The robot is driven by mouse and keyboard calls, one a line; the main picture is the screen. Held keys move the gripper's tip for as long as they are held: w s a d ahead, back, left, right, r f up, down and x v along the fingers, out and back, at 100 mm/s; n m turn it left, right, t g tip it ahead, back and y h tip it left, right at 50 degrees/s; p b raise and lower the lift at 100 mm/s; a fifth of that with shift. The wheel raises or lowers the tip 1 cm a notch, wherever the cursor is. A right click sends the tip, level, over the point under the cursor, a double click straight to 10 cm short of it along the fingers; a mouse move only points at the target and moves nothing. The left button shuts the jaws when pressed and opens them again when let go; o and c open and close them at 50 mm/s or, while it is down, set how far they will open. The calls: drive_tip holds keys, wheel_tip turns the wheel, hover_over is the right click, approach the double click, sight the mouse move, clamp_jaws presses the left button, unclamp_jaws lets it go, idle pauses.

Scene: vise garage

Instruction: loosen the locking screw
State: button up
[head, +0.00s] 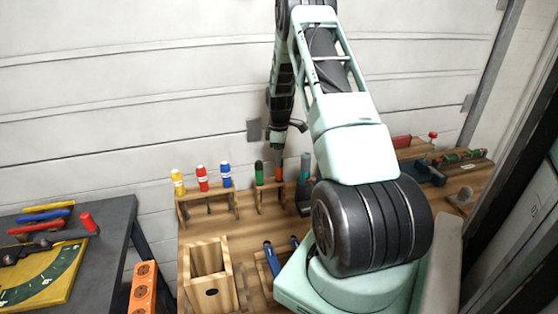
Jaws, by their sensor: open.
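My arm rises in front of the workbench and bends down behind itself. My gripper (280,142) is small and dark at its end, open, above the orange-handled tool (279,164) in the wooden rack; I cannot tell whether they touch. No part is clearly recognisable as the locking screw. A red knob (87,221) stands by the yellow and green angle gauge (48,277) on the dark table at left. Another red knob (433,135) stands at the right, near a dark fixture (429,172) on the bench. My arm hides part of the bench.
Yellow, red and blue screwdrivers (202,177) stand in a rack on the wooden bench (246,235), beside a green-handled tool (259,172). A wooden box (207,264) and blue-handled pliers (272,258) are in front. An orange block (143,287) stands between the tables.

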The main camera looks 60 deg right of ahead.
drive_tip(key=shift+f+p, duration=0.45)
drive_tip(key=shift+f, duration=1.6)
drive_tip(key=c, duration=1.1)
drive_tip(key=shift+r+p, duration=3.55)
drive_tip(key=shift+r, duration=2.8)
